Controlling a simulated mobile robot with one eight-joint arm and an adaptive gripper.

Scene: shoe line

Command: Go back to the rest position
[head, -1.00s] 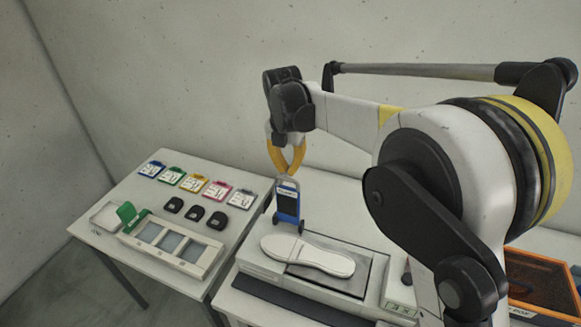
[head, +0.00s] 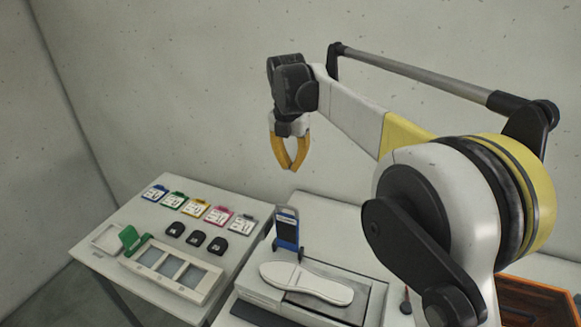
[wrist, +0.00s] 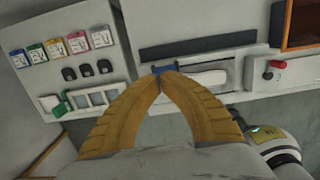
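My gripper (head: 291,166) has yellow-orange fingers and hangs in the air above the back of the tables, pointing down. Its fingertips meet with nothing between them; it also shows shut in the wrist view (wrist: 160,78). Below it, a blue and black upright holder (head: 287,232) stands at the back of a machine, apart from the gripper. A white shoe sole (head: 305,282) lies on the machine's top. In the wrist view the fingertips overlap part of the blue holder, so that part is hidden.
The left table (head: 235,187) bears several coloured cards, three black pieces (head: 196,238) and a white tray with compartments (head: 205,284) beside a green lid (head: 132,238). An orange-brown box (head: 535,305) is at the lower right. The air around the gripper is clear.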

